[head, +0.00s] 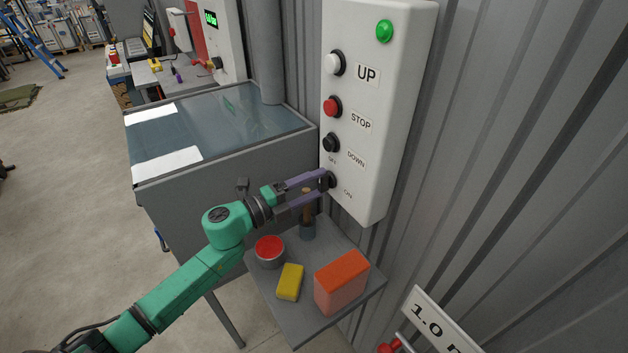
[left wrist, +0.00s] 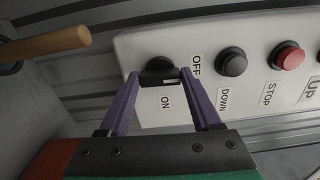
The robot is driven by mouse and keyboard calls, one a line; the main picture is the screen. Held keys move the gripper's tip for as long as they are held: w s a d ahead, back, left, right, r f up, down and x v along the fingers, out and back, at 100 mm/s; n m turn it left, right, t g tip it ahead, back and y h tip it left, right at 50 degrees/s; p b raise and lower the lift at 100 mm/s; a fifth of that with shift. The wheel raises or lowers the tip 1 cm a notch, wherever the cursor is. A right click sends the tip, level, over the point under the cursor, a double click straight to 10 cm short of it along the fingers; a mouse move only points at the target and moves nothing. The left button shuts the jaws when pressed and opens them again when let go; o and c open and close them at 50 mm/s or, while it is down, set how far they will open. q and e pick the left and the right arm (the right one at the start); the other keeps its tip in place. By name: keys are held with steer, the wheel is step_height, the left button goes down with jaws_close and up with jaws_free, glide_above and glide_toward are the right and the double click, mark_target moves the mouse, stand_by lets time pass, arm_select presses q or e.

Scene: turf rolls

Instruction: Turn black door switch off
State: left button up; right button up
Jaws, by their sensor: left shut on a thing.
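The black door switch (head: 331,179) is a round knob low on the white control panel (head: 375,110), between the OFF and ON labels. The far side of the knob is hidden. My right gripper is not in view.
Above the switch are a black DOWN button (head: 331,142), a red STOP button (head: 332,106) and a white UP button (head: 335,63). A grey shelf (head: 300,325) below holds a red-topped can (head: 269,251), a yellow block (head: 290,282) and an orange box (head: 341,283).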

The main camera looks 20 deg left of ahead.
arm_select(q)
steer(key=shift+n, duration=0.3)
stand_by(0.4)
steer(key=o, duration=1.4)
steer(key=shift+a, duration=0.1)
steer(key=b+v, duration=0.3)
steer(key=v, duration=1.1)
steer(key=shift+s+a, duration=0.1)
steer(key=shift+s, duration=0.15)
